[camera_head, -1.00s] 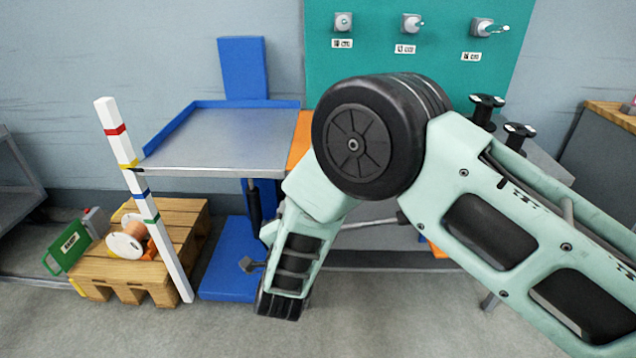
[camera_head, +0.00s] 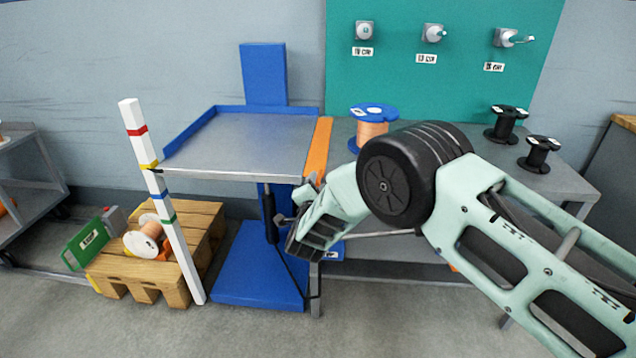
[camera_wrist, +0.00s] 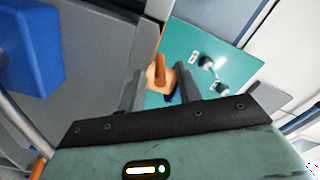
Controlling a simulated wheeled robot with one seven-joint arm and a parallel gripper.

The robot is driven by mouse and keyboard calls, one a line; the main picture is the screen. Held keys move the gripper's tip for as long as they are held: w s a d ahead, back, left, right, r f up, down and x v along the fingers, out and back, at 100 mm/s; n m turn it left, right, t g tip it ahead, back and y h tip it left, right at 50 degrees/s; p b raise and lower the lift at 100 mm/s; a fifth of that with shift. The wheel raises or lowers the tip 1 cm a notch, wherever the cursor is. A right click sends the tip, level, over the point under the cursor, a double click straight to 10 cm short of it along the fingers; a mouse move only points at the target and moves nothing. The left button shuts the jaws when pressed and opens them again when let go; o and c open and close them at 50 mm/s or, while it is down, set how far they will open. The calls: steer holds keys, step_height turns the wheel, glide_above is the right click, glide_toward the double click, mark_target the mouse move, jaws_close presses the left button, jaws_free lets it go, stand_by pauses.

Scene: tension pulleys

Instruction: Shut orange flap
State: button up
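The orange flap (camera_head: 318,150) is a narrow strip between the grey lift-table top and the grey bench in the head view. Whether it lies flat or is tilted is hard to tell. My arm's end is low in front of its near end, and my fingertips are mostly hidden there. In the wrist view my gripper (camera_wrist: 160,90) is open, with two grey fingers apart. An orange piece (camera_wrist: 160,68), apparently the flap, shows between and beyond the fingers. I cannot tell whether they touch it.
The blue-edged lift table (camera_head: 235,150) is left of the flap. A copper spool with blue flanges (camera_head: 373,133) stands on the bench, with black spools (camera_head: 505,124) farther right. A striped post (camera_head: 160,200) and a pallet (camera_head: 200,225) stand left.

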steer(key=shift+w, duration=1.05)
jaws_close()
